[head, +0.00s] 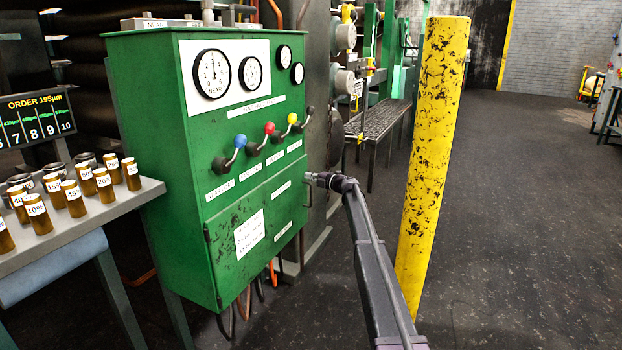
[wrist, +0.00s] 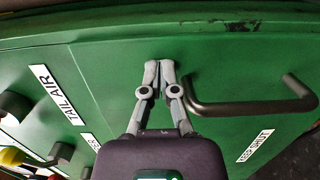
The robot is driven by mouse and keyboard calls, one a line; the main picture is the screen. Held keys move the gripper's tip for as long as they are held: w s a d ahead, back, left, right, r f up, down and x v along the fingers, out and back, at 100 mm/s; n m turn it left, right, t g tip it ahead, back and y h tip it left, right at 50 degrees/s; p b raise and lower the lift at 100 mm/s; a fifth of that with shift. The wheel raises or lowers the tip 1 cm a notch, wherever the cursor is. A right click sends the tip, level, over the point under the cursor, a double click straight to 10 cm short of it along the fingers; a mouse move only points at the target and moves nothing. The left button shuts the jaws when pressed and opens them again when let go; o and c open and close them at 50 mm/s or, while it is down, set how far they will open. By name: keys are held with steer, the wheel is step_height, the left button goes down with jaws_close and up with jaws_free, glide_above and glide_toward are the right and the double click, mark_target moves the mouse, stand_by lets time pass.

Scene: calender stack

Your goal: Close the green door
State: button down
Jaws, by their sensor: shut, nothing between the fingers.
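The green door (head: 258,228) is the lower front panel of a green cabinet, with a white notice on it. In the head view it looks flush or nearly flush with the cabinet; I cannot tell whether a small gap is left. In the wrist view the door (wrist: 225,140) fills much of the picture, with a dark bar handle (wrist: 255,106) to the right of my fingers. My gripper (wrist: 159,68) is shut and empty, its fingertips at or very close to the green surface, beside the handle. In the head view my gripper (head: 312,179) is at the cabinet's right edge.
The cabinet (head: 150,110) carries gauges and levers with blue, red and yellow knobs above the door. A yellow post (head: 432,150) stands right of my arm. A shelf (head: 110,205) with several brown jars is at left. The floor at right is clear.

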steer(key=shift+w+a+r, duration=0.15)
steer(key=shift+w+a, duration=0.25)
steer(key=shift+a, duration=0.4)
steer(key=shift+d, duration=0.2)
steer(key=d, duration=1.4)
steer(key=shift+s+d, duration=0.2)
steer(key=shift+s, duration=0.1)
